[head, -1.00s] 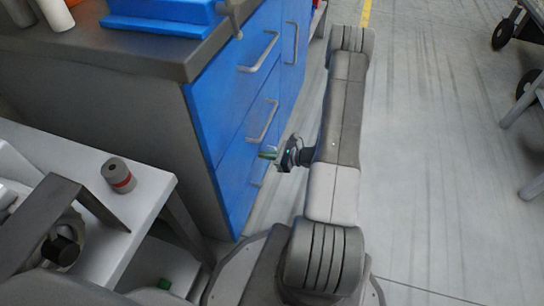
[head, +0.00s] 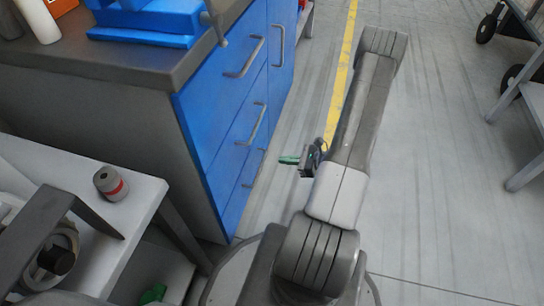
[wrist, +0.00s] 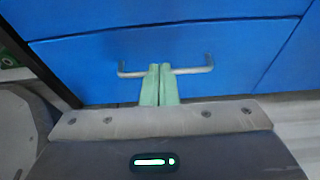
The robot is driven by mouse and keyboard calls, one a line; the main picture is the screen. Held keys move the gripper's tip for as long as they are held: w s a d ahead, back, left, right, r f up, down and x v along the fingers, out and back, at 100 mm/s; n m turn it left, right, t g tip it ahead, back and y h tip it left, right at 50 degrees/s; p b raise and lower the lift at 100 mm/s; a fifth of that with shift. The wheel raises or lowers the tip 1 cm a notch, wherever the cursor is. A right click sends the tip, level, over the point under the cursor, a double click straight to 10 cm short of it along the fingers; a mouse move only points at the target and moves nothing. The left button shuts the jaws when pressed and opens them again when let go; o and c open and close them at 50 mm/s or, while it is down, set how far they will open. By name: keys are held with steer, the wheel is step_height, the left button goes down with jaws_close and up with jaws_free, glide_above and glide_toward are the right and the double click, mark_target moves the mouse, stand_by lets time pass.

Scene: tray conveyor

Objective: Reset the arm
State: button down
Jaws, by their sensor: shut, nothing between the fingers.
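My gripper (head: 289,160) has green fingers and points left toward the blue drawer front of the cabinet. It is beside my folded arm, above the floor. In the wrist view my gripper (wrist: 160,82) shows its two green fingers pressed together, with nothing between them. Behind the fingers is a blue drawer (wrist: 230,55) with a metal handle (wrist: 190,71). Whether the fingers touch the handle is hard to tell in the wrist view, but in the head view a gap shows between them and the cabinet.
A blue drawer cabinet (head: 222,130) with a dark worktop (head: 120,62) stands at left. A light table (head: 140,190) at lower left bears a grey cylinder with a red band (head: 111,183). A wheeled cart (head: 528,120) is at far right. The floor (head: 440,190) between is clear.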

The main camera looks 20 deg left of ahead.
steer(key=shift+v, duration=1.25)
steer(key=shift+a+f, duration=0.1)
steer(key=b, duration=0.2)
glide_toward(248, 156)
step_height(248, 156, down, 3)
steer(key=a, duration=0.6)
steer(key=shift+a, duration=0.3)
steer(key=shift+d+r, duration=0.1)
steer(key=shift+r, duration=0.15)
